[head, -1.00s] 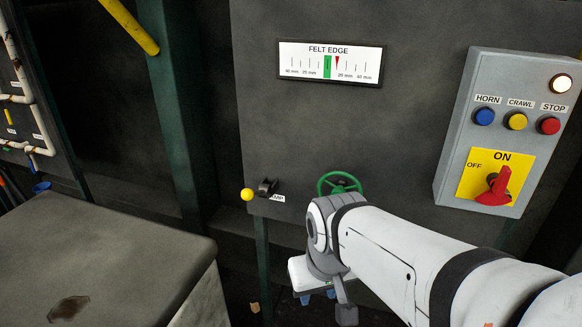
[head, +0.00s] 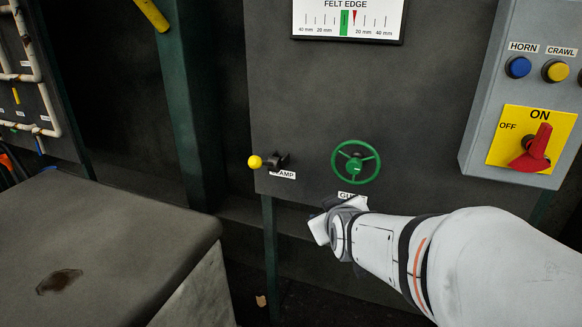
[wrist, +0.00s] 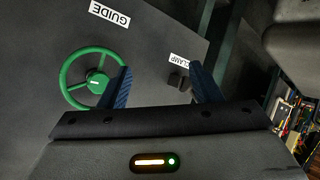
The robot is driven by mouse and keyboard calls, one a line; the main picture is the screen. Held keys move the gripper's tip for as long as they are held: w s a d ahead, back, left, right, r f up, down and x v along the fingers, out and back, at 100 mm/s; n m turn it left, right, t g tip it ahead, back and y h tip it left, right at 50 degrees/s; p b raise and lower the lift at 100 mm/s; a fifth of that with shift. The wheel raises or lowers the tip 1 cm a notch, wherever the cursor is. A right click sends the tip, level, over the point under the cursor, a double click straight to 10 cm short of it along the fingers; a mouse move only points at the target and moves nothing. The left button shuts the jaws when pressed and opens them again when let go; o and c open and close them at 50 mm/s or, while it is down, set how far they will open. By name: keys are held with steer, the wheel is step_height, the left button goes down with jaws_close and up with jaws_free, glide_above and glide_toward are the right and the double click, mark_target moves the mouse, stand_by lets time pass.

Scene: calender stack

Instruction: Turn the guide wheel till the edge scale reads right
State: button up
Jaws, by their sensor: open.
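The green guide wheel (head: 356,172) is on the dark panel, fully in view, with the partly covered GUIDE label below it. The FELT EDGE scale (head: 320,20) is cut by the top edge. Its red pointer (head: 354,14) stands just right of the green band (head: 345,24), short of the right 20 mm mark. My gripper (wrist: 160,88) is open and empty in the wrist view. The wheel (wrist: 70,72) lies left of its fingers there, the left finger overlapping the wheel's right side. I see no grip on it. In the head view the fingers are hidden by my wrist.
The clamp lever with a yellow knob (head: 256,162) is left of the wheel. A grey control box (head: 480,125) with buttons and a red ON/OFF switch (head: 532,148) is at right. A dark-topped block (head: 110,240) stands at lower left.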

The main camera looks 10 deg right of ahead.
mark_target(356, 172)
steer(key=w+d+r+n+t+h+b, duration=0.1)
steer(key=w+d+t+b, duration=0.1)
steer(key=w+d, duration=0.1)
steer(key=w+d+n+t+h+b, duration=0.1)
steer(key=w+d+t+b, duration=0.1)
steer(key=w+d+t, duration=0.1)
steer(key=w+d+r+n+t+h+b, duration=0.1)
steer(key=w+d+t+h+b, duration=0.1)
steer(key=w+d+t+b, duration=0.1)
steer(key=shift+w+d+r, duration=0.1)
steer(key=shift+d+r, duration=0.25)
steer(key=shift+d, duration=0.1)
steer(key=shift+c, duration=0.4)
steer(key=c, duration=0.9)
steer(key=shift+d+h, duration=0.1)
steer(key=shift+h, duration=0.2)
steer(key=shift+f, duration=0.1)
